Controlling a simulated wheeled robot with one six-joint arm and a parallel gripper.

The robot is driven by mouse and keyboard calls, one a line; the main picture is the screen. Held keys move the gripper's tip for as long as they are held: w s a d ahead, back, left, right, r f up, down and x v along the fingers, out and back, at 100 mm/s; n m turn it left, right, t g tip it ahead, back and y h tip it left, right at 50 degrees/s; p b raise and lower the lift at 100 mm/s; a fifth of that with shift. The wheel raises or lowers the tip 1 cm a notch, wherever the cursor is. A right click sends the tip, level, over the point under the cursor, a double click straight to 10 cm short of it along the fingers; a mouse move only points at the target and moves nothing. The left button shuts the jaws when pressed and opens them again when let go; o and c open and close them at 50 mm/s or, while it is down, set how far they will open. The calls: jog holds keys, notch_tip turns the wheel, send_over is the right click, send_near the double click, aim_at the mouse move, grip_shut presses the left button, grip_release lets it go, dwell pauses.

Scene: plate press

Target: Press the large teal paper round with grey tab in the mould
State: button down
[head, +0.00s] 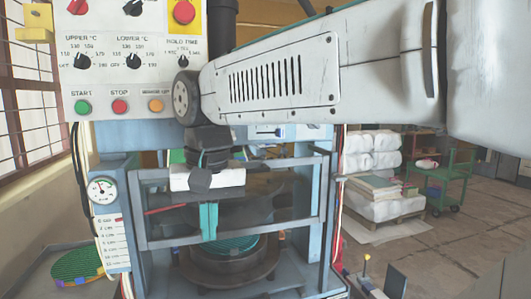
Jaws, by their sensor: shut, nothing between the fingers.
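The press has a lower mould (232,268), a dark round block on a wider base. A ribbed teal round (240,245) shows in its top, partly hidden by the guard's lower bar and my fingers; I cannot see a grey tab. My gripper (208,238) points down at the front of the press, its narrow teal fingers shut and empty. They overlap the guard's lower bar in the picture; I cannot tell whether they touch it. The grey-blue guard frame (280,225) stands across the press opening. Green START (83,107) and red STOP (120,106) buttons are on the panel.
A green round stack (78,265) with coloured tabs lies on a tray at lower left. A pressure gauge (101,190) is on the left press column. A pallet of white sacks (385,205) and a green cart (447,177) stand behind right, with open floor nearby.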

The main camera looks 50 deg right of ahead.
jog(key=w+d+r+m, duration=0.4)
jog(key=d+r+m, duration=0.45)
jog(key=r, duration=0.25)
notch_tip(320, 180, up, 11)
jog(key=m+g, duration=0.1)
jog(key=m, duration=0.9)
send_over(266, 164)
notch_tip(266, 164, down, 14)
jog(key=shift+s+a+f, duration=0.1)
jog(key=shift+f, duration=0.1)
